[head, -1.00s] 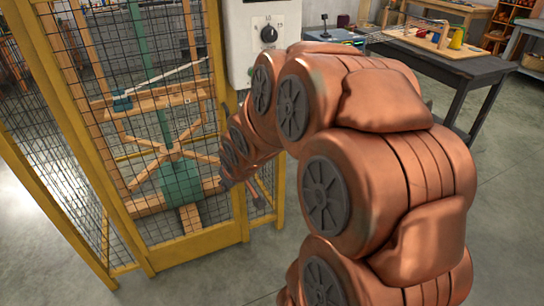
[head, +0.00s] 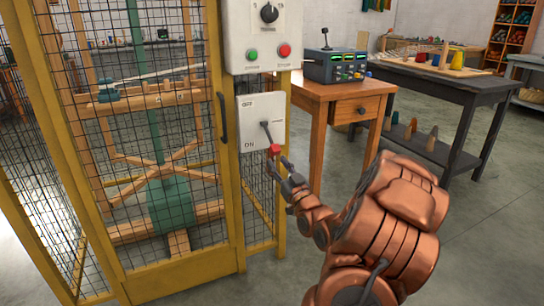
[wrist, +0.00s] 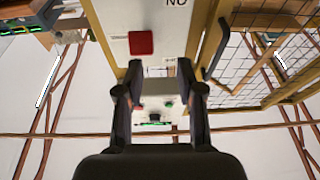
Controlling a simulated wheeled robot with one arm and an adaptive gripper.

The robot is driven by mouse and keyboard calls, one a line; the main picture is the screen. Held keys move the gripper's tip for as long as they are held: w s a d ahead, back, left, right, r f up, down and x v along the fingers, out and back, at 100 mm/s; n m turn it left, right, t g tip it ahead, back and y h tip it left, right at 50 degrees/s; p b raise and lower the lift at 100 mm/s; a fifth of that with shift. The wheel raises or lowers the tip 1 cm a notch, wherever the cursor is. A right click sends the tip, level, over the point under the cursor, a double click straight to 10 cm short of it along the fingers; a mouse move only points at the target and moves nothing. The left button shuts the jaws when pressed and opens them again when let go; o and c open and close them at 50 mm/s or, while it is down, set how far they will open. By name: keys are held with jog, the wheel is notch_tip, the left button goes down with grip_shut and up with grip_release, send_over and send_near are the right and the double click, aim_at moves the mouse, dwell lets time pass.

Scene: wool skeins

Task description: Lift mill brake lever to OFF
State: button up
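The mill brake lever is a short dark rod with a red knob (head: 274,150), on a white plate (head: 252,112) on the yellow cage post. It points down and slightly right, with its knob low, near the level of the printed "ON". My gripper (head: 288,172) is just below and right of the knob in the head view. The wrist view shows the red knob (wrist: 141,43) beyond the fingertips, a little left of centre. My gripper (wrist: 160,92) is open there, with a gap between its fingers and no knob between them. I cannot tell whether a fingertip touches the knob.
A control box (head: 262,35) with a dial and green and red buttons is above the plate. The mesh cage door (head: 160,150) with its dark handle (head: 222,117) stands left. A wooden side table (head: 338,98) with a console stands close right. Floor in front is open.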

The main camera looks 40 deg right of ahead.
aim_at(275, 145)
jog(key=shift+m+t+h, duration=0.3)
jog(key=shift+t+h, duration=0.1)
jog(key=shift+h, duration=0.1)
jog(key=b+x, duration=0.1)
jog(key=x, duration=0.2)
jog(key=d+b+x, duration=0.1)
jog(key=x, duration=0.2)
jog(key=d+b+x, duration=0.1)
jog(key=x, duration=0.2)
jog(key=shift+s+r, duration=0.1)
jog(key=shift+s, duration=0.15)
jog(key=shift+w+d+r, duration=0.3)
jog(key=shift+w, duration=0.25)
jog(key=shift+c, duration=0.2)
grip_shut()
